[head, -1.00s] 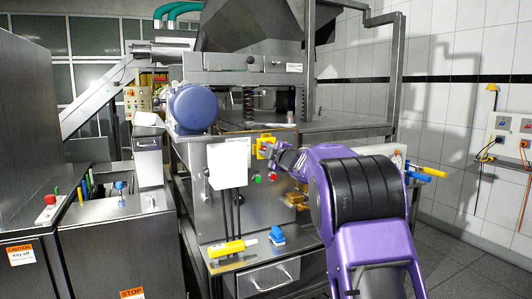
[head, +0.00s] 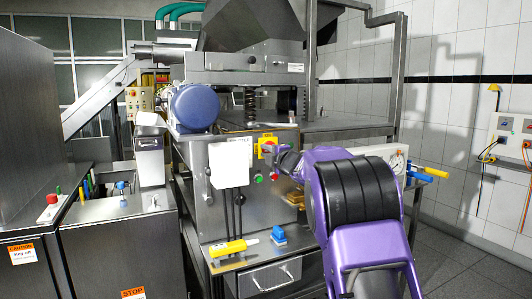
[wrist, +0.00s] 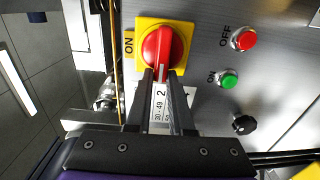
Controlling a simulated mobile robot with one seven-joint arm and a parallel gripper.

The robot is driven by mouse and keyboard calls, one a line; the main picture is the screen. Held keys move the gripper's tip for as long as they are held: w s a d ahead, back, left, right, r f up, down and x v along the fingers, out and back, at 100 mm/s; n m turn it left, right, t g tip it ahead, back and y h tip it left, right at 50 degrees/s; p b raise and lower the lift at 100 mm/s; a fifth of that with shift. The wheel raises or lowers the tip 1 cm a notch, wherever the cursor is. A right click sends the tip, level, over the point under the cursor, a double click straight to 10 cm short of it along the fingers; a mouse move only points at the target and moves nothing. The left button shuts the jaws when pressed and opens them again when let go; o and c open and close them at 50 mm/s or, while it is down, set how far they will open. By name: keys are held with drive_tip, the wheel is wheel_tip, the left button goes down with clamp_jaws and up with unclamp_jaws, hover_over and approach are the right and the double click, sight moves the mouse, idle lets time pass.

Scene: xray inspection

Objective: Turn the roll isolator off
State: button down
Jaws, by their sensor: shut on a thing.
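The isolator is a red rotary knob (wrist: 163,45) on a yellow square plate (wrist: 183,29) on a steel panel. The word ON is printed along the plate's left edge in the wrist view. The knob's grip bar points toward my gripper, with a white line at its near end. My gripper (wrist: 162,73) is shut on this bar, one dark finger on each side. In the head view, the yellow plate (head: 267,139) shows on the machine front, and my gripper (head: 268,149) covers much of the knob. A white label (wrist: 160,104) shows between the fingers, partly hidden.
A red OFF button (wrist: 243,39) and a green ON button (wrist: 229,79) sit beside the isolator, with a black knob (wrist: 244,125) nearby. A hanging paper sheet (head: 229,164) is left of it. A yellow tool (head: 228,248) and a blue object (head: 279,235) lie on the ledge below.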

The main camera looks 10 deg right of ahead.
drive_tip(key=shift+d, duration=0.15)
drive_tip(key=c, duration=0.8)
unclamp_jaws()
drive_tip(key=v, duration=1.7)
drive_tip(key=shift+s, duration=0.15)
